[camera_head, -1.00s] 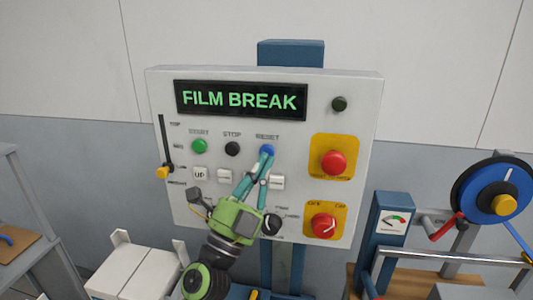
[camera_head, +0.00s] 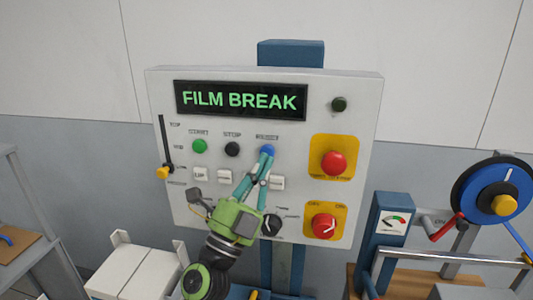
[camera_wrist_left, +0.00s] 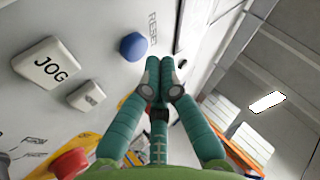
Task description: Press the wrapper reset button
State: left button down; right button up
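The blue reset button (camera_head: 267,150) is on the upper middle of the white control panel (camera_head: 365,115), under a "RESET" label. It also shows in the left wrist view (camera_wrist_left: 133,46), with part of its label beside it. My left gripper (camera_head: 265,157) is in front of the panel, its teal fingertips just below the button and overlapping its lower edge in the head view. In the left wrist view its fingertips (camera_wrist_left: 160,65) are together and empty, with a visible gap to the button. The panel's display (camera_head: 240,100) reads "FILM BREAK". My right gripper is not in view.
Near the reset button are a green start button (camera_head: 199,146), a black stop button (camera_head: 232,149) and a white key (camera_head: 277,183). A blue reel (camera_head: 495,188) stands further right.

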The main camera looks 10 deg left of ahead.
pick_arm(q)
jog(key=shift+w, duration=0.15)
jog(key=shift+w, duration=0.3)
jog(key=shift+w, duration=0.45)
dwell(0.7)
jog(key=shift+s, duration=0.9)
jog(key=shift+s, duration=0.1)
jog(key=shift+s+p, duration=0.65)
jog(key=shift+s, duration=1.75)
